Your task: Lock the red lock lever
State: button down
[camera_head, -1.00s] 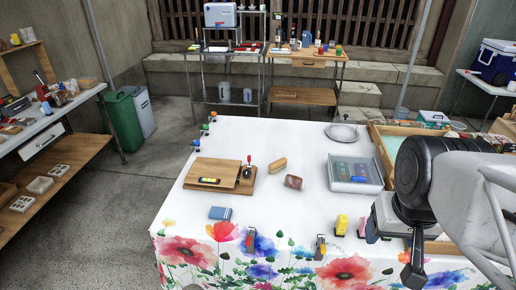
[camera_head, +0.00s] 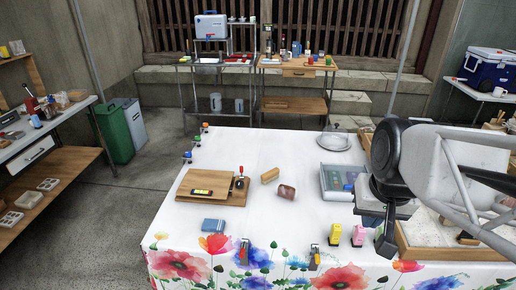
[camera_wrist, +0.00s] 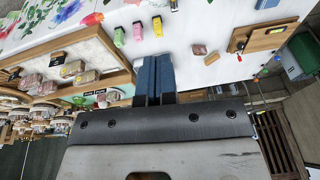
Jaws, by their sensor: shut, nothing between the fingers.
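A small upright lever with red on it (camera_head: 240,183) stands at the right end of a wooden board (camera_head: 196,192) on the white table. I take it for the lock lever; it is too small to tell which way it is set. In the wrist view the board (camera_wrist: 262,36) shows at the upper right, with a red spot (camera_wrist: 239,58) at its edge. My gripper (camera_head: 385,246) hangs at the table's front right, well apart from the lever. In the wrist view its blue fingers (camera_wrist: 153,62) are together with nothing held.
A yellow level (camera_head: 202,192) lies on the board. A wooden block (camera_head: 270,175) and a brown can-like piece (camera_head: 286,191) lie right of it. Yellow (camera_head: 335,234) and pink (camera_head: 359,236) items stand near my gripper.

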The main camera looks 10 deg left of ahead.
aim_at(242, 172)
jog(key=w+a+f+m+y, duration=0.15)
jog(key=w+a, duration=0.25)
jog(key=w, duration=0.5)
jog(key=w+a+f+m, duration=0.15)
jog(key=w+a, duration=0.25)
jog(key=w, duration=0.6)
jog(key=w+a+f+y, duration=0.15)
jog(key=w+a, duration=0.25)
jog(key=w, duration=0.5)
jog(key=w+a+f+m, duration=0.1)
jog(key=w+a+f, duration=0.5)
jog(key=w+f, duration=0.2)
jog(key=w+a+f+m, duration=0.2)
jog(key=w+a+f, duration=0.5)
jog(key=w+f, duration=0.2)
jog(key=shift+w, duration=1.25)
jog(key=shift+f, duration=0.15)
jog(key=shift+w+a+f, duration=0.7)
jog(key=shift+a+f, duration=0.4)
jog(key=shift+f, duration=0.45)
jog(key=shift+w+a+f, duration=0.7)
jog(key=shift+a+f, duration=0.35)
jog(key=shift+f, duration=0.45)
jog(key=shift+w+a+f, duration=0.7)
jog(key=shift+a+f, duration=0.4)
jog(key=shift+f, duration=0.45)
